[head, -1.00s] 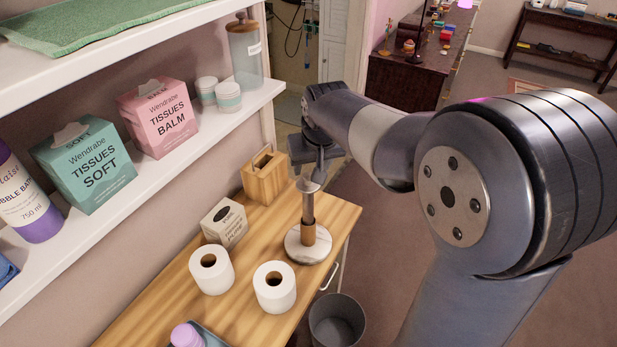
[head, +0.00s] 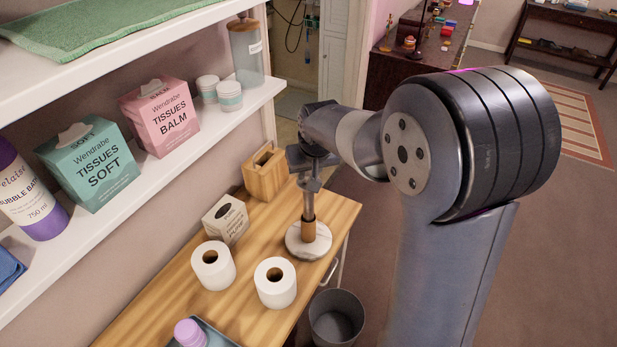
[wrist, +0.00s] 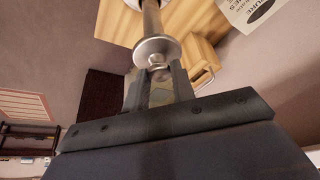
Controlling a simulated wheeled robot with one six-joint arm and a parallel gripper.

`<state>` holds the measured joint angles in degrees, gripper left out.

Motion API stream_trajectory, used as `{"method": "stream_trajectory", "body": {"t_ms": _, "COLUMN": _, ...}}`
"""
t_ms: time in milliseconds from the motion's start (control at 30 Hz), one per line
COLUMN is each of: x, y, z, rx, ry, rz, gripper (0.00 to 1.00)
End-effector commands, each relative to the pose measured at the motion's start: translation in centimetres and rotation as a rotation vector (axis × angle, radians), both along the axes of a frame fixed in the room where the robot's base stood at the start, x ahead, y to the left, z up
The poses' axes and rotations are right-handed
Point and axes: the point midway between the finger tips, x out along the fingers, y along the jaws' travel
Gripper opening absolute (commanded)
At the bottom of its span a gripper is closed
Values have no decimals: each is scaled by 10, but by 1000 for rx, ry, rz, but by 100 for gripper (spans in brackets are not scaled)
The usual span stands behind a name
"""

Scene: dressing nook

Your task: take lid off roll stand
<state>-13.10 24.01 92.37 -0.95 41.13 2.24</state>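The roll stand (head: 294,248) stands upright on the wooden top, with a round pale marble base and a slim post with a wood-coloured lower part. Its lid (wrist: 157,49) is a round metal disc with a small knob, at the upper end of the post. My gripper (head: 309,170) is over the stand, pointing down. In the wrist view the fingers of my gripper (wrist: 160,76) lie on both sides of the knob and seem to touch it. The head view does not clearly show whether the lid rests on the post or is raised.
Two white rolls (head: 228,270) stand in front of the stand, with a small carton (head: 226,220) and a wooden box (head: 264,176) behind. A grey bin (head: 336,318) is on the floor at right. A shelf (head: 165,165) with tissue boxes overhangs the left.

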Motion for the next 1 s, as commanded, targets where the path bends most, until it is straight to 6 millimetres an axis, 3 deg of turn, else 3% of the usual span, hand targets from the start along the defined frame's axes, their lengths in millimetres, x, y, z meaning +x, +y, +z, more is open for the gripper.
{"method": "stream_trajectory", "body": {"t_ms": 267, "x": 0, "y": 0, "z": 0, "rx": 0, "ry": 0, "rz": 0, "gripper": 2}}
{"method": "stream_trajectory", "body": {"t_ms": 567, "x": 1, "y": 0, "z": 6, "rx": 0, "ry": -2, "rz": 0, "gripper": 1}}
{"method": "stream_trajectory", "body": {"t_ms": 1000, "x": 1, "y": 0, "z": 85, "rx": 1, "ry": -3, "rz": 0, "gripper": 1}}
